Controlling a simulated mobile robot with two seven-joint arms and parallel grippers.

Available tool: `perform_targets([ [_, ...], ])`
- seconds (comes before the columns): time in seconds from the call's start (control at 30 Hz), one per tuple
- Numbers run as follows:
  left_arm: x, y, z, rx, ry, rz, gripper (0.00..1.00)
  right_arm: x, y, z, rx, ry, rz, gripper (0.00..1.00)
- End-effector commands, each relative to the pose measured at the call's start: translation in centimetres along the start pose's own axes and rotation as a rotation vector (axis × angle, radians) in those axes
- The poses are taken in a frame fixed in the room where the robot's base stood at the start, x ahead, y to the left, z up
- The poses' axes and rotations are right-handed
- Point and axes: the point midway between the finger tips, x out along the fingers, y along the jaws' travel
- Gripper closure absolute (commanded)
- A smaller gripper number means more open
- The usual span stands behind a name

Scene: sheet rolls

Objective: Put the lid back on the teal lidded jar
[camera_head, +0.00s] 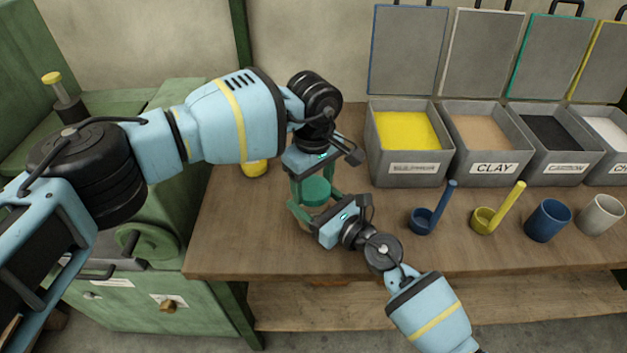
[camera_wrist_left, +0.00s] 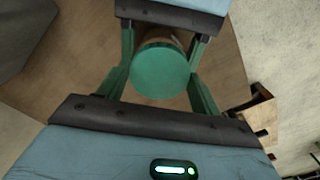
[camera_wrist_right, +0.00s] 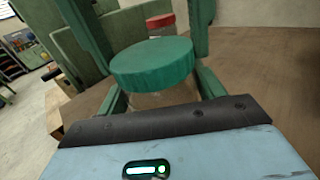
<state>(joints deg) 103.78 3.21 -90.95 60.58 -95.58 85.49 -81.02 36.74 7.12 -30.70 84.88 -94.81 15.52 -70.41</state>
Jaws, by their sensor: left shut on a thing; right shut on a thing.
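The teal lid (camera_head: 316,190) is between the fingers of my left gripper (camera_head: 314,184), which reaches down from above and is shut on it. The lid shows as a round disc in the left wrist view (camera_wrist_left: 160,70). My right gripper (camera_head: 312,212) comes from the front, low over the bench, and is shut on the clear jar body (camera_wrist_right: 165,97). In the right wrist view the lid (camera_wrist_right: 152,66) is level and lined up directly over the jar's top. Whether it is fully seated cannot be told. The jar is mostly hidden by fingers in the head view.
A yellow-topped jar (camera_head: 255,168) stands left of the grippers; a red lid (camera_wrist_right: 160,21) shows behind in the right wrist view. Open bins (camera_head: 410,172) line the back right. Blue (camera_head: 421,220) and yellow (camera_head: 487,220) scoops and two cups (camera_head: 548,222) stand at right.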

Motion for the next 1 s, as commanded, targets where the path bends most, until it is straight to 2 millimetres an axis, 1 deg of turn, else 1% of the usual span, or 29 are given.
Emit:
perform_targets([
  [0.1,-0.09,-0.02,0.01,0.194,0.000,0.001,0.60,-0.02,-0.02,-0.04,0.000,0.001,-0.001,0.96],
  [0.7,-0.08,-0.14,-0.09,1.172,0.001,0.006,0.60,-0.02,-0.03,-0.07,0.000,0.002,-0.001,0.96],
  [0.8,-0.07,-0.15,-0.11,1.313,0.001,0.006,0.60,-0.02,-0.03,-0.07,0.000,0.002,-0.001,0.96],
  [0.9,-0.07,-0.15,-0.12,1.416,0.001,0.006,0.60,-0.02,-0.03,-0.07,0.000,0.002,-0.001,0.96],
  [1.0,-0.07,-0.15,-0.13,1.472,0.001,0.006,0.60,-0.02,-0.03,-0.07,0.000,0.002,-0.001,0.96],
])
